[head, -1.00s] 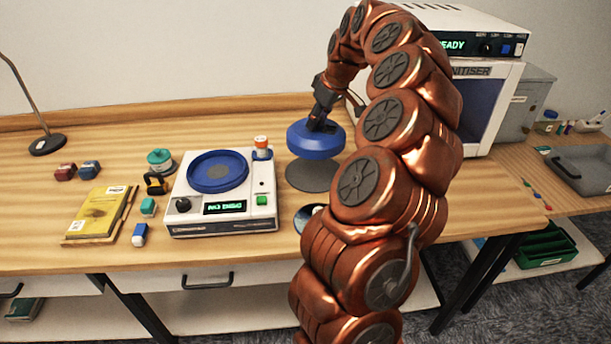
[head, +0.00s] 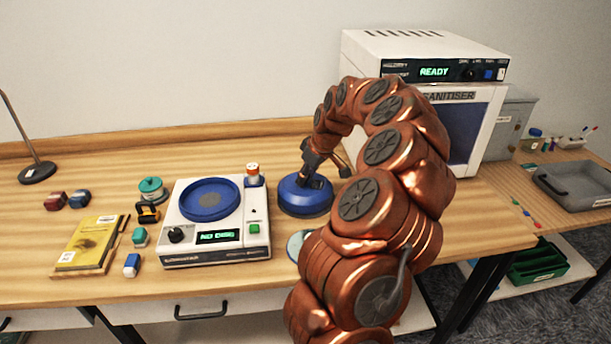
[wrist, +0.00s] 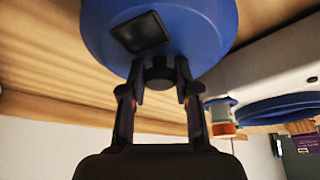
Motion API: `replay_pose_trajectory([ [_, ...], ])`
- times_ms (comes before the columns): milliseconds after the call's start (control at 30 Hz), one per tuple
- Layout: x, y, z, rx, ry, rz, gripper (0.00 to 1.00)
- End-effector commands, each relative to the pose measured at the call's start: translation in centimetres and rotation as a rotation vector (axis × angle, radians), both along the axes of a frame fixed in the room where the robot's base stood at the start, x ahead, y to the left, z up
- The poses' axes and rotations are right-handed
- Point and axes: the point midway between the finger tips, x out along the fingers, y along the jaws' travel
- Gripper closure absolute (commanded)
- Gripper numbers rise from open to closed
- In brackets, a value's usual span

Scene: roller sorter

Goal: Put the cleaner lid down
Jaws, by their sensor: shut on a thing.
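The cleaner lid (head: 303,203) is a blue round cover with a dark knob, low over the wooden table, right of the cleaner. I cannot tell if it touches the surface. My gripper (head: 311,180) is above it, shut on the knob. The wrist view shows the lid's blue top (wrist: 195,35) with a black square patch, and both fingers of my gripper (wrist: 159,82) at the knob. The white cleaner (head: 170,257) stands open, with a blue round bowl (head: 210,200) on top and a display reading NO DISC.
A small orange-capped bottle (head: 252,174) stands at the cleaner's back right corner, close to the lid. A disc (head: 296,243) lies in front of the lid, partly hidden by my arm. The white sanitiser (head: 488,125) stands at the back right. A yellow book (head: 88,243) lies at the left.

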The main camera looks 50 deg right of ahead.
Motion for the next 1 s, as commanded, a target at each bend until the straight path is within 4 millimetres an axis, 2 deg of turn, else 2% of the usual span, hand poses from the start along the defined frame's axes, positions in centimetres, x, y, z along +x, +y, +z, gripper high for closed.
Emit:
replay_pose_trajectory([
  [433, 0.03, -0.04, -1.0, -0.002, -0.002, 0.0, 1.0],
  [467, 0.03, -0.03, -0.97, -0.002, -0.001, 0.0, 0.68],
  [600, 0.03, -0.02, -0.88, -0.002, -0.001, 0.0, 0.53],
  [700, 0.04, -0.01, -0.87, -0.002, -0.001, 0.0, 0.44],
  [1000, 0.05, 0.01, -0.8, -0.002, -0.001, 0.0, 0.44],
])
